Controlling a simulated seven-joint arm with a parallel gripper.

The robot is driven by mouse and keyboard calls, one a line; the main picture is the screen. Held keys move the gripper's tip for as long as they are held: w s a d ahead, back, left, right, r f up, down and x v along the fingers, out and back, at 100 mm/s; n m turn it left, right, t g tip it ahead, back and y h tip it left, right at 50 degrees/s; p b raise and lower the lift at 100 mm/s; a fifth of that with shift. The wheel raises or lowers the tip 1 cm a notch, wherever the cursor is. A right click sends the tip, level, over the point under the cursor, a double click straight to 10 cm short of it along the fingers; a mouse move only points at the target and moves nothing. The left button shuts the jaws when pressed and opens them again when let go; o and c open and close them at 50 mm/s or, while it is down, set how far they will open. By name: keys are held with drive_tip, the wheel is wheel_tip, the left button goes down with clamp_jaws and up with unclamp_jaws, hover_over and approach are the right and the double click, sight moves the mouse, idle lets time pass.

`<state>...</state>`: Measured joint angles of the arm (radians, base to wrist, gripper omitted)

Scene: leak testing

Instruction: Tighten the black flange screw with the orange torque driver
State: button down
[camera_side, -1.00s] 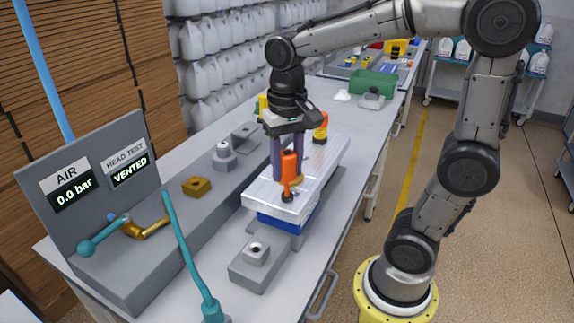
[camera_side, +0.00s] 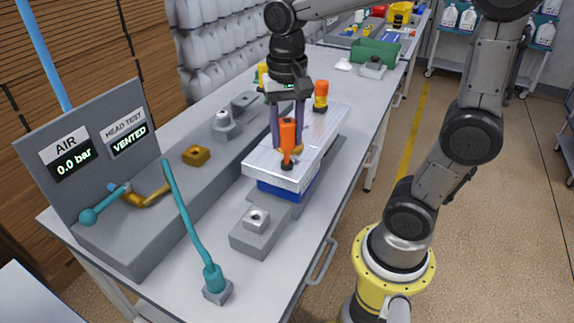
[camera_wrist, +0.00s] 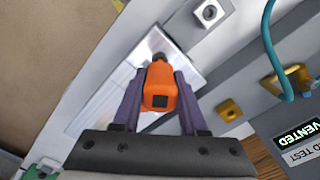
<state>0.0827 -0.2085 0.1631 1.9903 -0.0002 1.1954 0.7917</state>
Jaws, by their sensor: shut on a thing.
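The orange torque driver (camera_side: 288,135) stands upright on the front part of a silver metal block (camera_side: 258,168). My gripper (camera_side: 287,145) is shut on the driver, with a purple finger on each side of it. In the wrist view the driver (camera_wrist: 160,88) sits between the fingers, its square butt end facing the camera. A black piece (camera_side: 287,165) shows at the driver's foot on the block's top. I cannot tell whether it is the flange screw or the driver's tip.
A grey fixture with a square fitting (camera_side: 257,219) stands in front of the block. A teal hose (camera_side: 190,225) rises at the left, near the gauge panel (camera_side: 92,150) reading 0.0 bar and VENTED. An orange and yellow object (camera_side: 321,95) stands behind the block.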

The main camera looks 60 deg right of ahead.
drive_tip(key=shift+m, duration=1.2)
drive_tip(key=shift+m, duration=1.2)
drive_tip(key=shift+f+m, duration=0.1)
drive_tip(key=shift+m, duration=1.1)
